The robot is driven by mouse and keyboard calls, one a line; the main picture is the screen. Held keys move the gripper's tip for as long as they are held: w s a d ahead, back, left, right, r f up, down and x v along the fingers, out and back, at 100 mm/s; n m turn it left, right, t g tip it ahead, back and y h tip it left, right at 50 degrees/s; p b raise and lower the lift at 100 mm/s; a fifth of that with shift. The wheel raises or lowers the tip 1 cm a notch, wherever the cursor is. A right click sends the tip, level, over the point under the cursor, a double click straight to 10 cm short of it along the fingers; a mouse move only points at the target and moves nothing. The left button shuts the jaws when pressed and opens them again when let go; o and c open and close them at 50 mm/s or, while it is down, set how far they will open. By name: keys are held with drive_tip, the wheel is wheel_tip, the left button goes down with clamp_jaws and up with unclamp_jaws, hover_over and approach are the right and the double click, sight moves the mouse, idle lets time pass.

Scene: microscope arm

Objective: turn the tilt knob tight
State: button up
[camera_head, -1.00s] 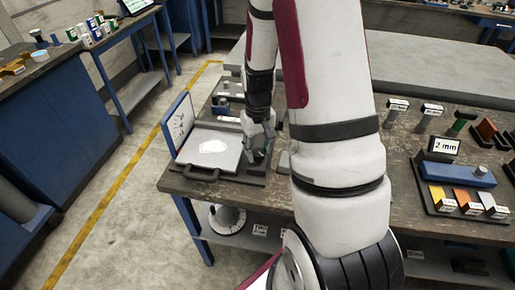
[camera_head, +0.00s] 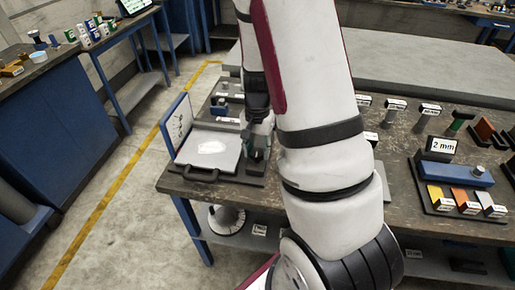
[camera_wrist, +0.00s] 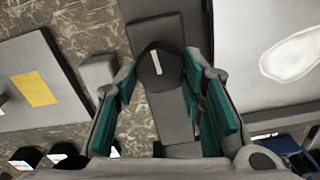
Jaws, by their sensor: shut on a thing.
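The tilt knob is a round dark knob (camera_wrist: 152,74) with a pale mark on top, in the upper middle of the wrist view. It sits on a grey bar-like part (camera_wrist: 172,117). My gripper (camera_wrist: 163,80) has its teal-padded fingers on either side of the knob and is shut on it. In the head view my gripper (camera_head: 258,150) is low at the right edge of a pale plate (camera_head: 213,147) on the workbench. The knob is hard to make out there behind the fingers.
A blue-edged board (camera_head: 181,125) stands upright left of the plate, and a dark handle (camera_head: 201,175) lies in front. Labelled blocks and a blue fixture (camera_head: 457,174) stand at the bench's right. My arm hides the bench's middle. A blue cabinet (camera_head: 60,130) stands at left.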

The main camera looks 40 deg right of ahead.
sight(258, 151)
drive_tip(key=shift+m, duration=0.4)
drive_tip(key=o, duration=1.1)
drive_tip(key=shift+o, duration=0.2)
wheel_tip(258, 151, up, 12)
idle(0.4)
